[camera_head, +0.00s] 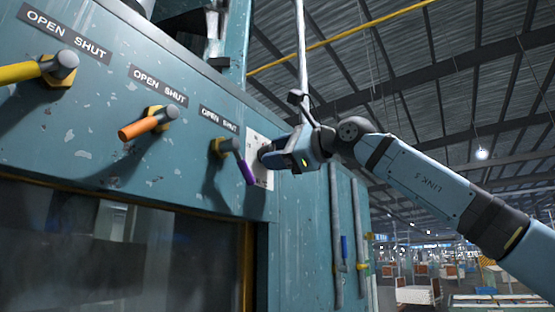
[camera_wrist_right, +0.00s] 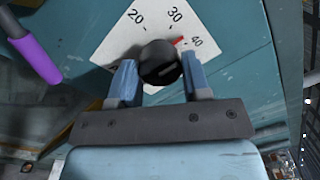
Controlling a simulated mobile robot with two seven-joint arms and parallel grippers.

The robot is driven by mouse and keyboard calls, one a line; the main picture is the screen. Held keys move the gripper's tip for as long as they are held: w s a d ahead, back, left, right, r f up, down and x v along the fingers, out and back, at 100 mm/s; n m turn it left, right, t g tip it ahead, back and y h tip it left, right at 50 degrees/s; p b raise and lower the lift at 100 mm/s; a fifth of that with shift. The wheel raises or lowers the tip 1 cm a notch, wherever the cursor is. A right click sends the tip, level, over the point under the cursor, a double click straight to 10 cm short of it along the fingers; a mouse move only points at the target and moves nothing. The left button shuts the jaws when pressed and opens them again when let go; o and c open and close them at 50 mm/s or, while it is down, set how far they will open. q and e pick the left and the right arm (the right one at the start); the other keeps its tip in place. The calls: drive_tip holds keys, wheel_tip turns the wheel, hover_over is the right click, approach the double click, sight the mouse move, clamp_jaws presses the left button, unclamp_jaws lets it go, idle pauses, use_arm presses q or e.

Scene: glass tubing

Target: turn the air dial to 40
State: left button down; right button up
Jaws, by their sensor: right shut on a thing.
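The air dial's black knob (camera_wrist_right: 160,62) sits on a white scale plate (camera_wrist_right: 118,48) marked 20, 30 and 40 in the right wrist view. A red pointer mark (camera_wrist_right: 179,40) at the knob's upper right lies close to the 40, slightly on the 30 side. My right gripper (camera_wrist_right: 158,72) is shut on the knob, one finger on each side. In the head view the white plate (camera_head: 262,179) shows on the blue cabinet, partly hidden by my right gripper (camera_head: 270,154). My left gripper is not in view.
The purple lever (camera_head: 245,169) hangs just left of the dial; it also shows in the right wrist view (camera_wrist_right: 35,58). An orange lever (camera_head: 146,126) and a yellow lever (camera_head: 25,71) are further left, under OPEN SHUT labels. Vertical pipes (camera_head: 336,235) run right of the dial.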

drive_tip(key=m+b, duration=0.1)
drive_tip(key=m, duration=0.3)
drive_tip(key=shift+m+b, duration=0.3)
idle(0.5)
drive_tip(key=o, duration=0.9)
